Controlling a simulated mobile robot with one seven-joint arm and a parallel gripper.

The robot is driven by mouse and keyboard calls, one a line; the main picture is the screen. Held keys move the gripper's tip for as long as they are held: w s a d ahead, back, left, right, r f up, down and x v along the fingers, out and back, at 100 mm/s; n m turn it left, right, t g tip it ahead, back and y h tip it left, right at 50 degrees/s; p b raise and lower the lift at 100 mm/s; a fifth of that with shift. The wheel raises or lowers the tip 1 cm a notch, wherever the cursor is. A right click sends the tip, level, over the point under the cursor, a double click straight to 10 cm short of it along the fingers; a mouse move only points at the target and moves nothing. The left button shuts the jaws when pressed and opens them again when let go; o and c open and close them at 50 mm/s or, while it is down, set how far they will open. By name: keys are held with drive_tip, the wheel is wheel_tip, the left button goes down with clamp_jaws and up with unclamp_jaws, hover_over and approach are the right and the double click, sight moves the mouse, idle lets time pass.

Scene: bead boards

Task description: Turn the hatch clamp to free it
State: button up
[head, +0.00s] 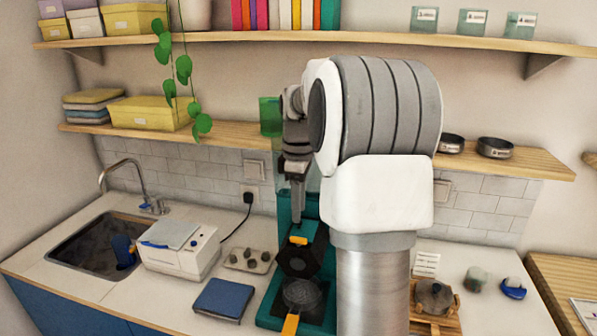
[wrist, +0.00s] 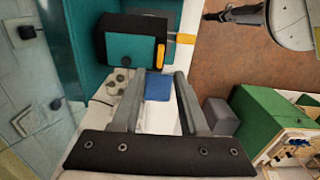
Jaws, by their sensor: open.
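A teal machine (head: 284,216) stands on the counter, partly hidden behind my arm. An orange tab (head: 298,240), perhaps the hatch clamp, sits on its front above a black many-sided part (head: 300,261). In the wrist view an upright orange tab (wrist: 160,56) lies against the teal front (wrist: 132,48), and a second orange handle (wrist: 181,38) sticks out beside it. My gripper (wrist: 160,74) is open and empty, its fingertips just short of the upright tab. In the head view my gripper (head: 298,200) points down above the orange tab. I cannot tell whether they touch.
A black round part with an orange handle (head: 290,325) is low on the machine. A blue-topped flat box (head: 223,299), a tray of dark pieces (head: 249,259) and a white appliance (head: 180,248) stand to its left. A wooden stand (head: 436,311) is right of my arm.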

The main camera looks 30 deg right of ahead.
wheel_tip(320, 180, up, 10)
idle(0.3)
drive_tip(key=shift+a, duration=0.1)
idle(0.3)
